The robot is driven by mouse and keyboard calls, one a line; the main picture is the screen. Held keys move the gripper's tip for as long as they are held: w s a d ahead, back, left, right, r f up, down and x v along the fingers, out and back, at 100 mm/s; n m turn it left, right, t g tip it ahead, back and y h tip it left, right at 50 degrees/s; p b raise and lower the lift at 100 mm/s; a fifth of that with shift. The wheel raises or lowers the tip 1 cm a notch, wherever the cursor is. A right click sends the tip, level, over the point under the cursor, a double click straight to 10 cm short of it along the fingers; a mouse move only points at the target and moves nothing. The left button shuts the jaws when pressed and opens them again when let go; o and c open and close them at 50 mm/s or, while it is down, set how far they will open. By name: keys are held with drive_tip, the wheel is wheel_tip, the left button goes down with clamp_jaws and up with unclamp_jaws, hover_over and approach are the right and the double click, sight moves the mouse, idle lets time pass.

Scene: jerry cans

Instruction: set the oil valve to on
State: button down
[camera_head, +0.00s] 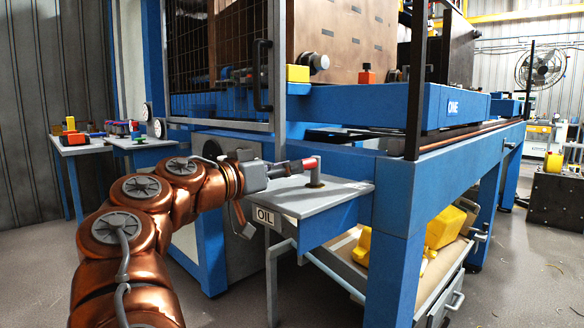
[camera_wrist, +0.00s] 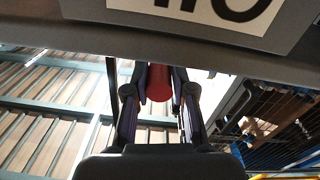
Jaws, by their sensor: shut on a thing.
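The oil valve (camera_head: 314,181) stands on a small grey shelf (camera_head: 335,197) at the corner of the blue machine. A sign reading OIL (camera_head: 266,216) hangs on the shelf's front edge. The valve's red handle (camera_head: 310,163) points sideways from the post toward my arm. My gripper (camera_head: 299,166) reaches in from the left and is shut on the red handle. In the wrist view the red handle (camera_wrist: 158,78) sits between the two fingers, which hide its sides. The valve post cannot be seen there.
A blue machine leg (camera_head: 395,270) stands right of the shelf. Yellow jerry cans (camera_head: 445,228) lie on a low shelf beneath the machine. A mesh guard (camera_head: 220,60) rises behind my gripper. Side tables (camera_head: 85,147) stand at the far left.

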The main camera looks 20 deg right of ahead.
drive_tip(key=shift+r, duration=0.1)
drive_tip(key=c, duration=1)
unclamp_jaws()
drive_tip(key=v, duration=1.2)
